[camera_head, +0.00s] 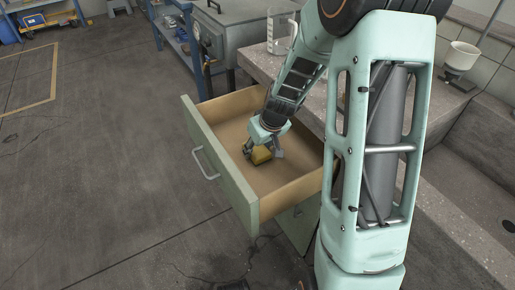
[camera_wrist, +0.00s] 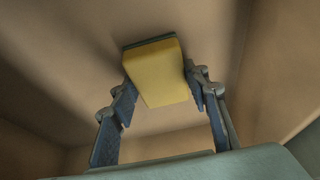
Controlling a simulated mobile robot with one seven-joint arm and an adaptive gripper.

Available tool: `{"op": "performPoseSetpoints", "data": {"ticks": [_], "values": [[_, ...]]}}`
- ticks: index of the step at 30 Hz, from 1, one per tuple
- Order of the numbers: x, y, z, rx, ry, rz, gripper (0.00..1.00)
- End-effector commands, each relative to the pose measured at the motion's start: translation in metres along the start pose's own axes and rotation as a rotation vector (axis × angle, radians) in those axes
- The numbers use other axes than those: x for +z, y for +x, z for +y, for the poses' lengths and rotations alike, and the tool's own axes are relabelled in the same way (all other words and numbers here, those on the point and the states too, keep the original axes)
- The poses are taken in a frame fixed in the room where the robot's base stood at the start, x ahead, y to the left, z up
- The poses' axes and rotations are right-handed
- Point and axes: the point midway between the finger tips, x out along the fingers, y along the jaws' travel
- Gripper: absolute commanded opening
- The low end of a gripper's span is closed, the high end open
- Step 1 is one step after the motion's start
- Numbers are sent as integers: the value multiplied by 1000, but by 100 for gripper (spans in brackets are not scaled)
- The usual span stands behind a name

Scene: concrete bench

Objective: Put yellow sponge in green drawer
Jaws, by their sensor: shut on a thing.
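The yellow sponge (camera_head: 261,155) is inside the open green drawer (camera_head: 221,169) in the head view. My gripper (camera_head: 263,152) reaches down into the drawer from above and is shut on the sponge. In the wrist view the yellow sponge (camera_wrist: 158,75), with a dark green layer on one side, sits between the two fingertips of my gripper (camera_wrist: 160,88). The drawer's brown inside surrounds it. I cannot tell whether the sponge touches the drawer floor.
The drawer is pulled out from under the concrete bench (camera_head: 305,85). A grey metal box (camera_head: 240,30) and a blue rack (camera_head: 178,38) are behind.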

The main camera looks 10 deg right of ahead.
Motion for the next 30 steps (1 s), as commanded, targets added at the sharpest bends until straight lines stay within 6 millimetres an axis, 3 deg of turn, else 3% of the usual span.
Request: {"op": "performPoseSetpoints", "data": {"ticks": [2,3,7,19,30], "values": [[2,4,0,0,0,0,20],[1,2,0,0,-1,0,46],[1,2,0,0,0,0,60],[-2,-4,0,0,0,0,60],[-3,-78,1,3,0,4,60]]}}
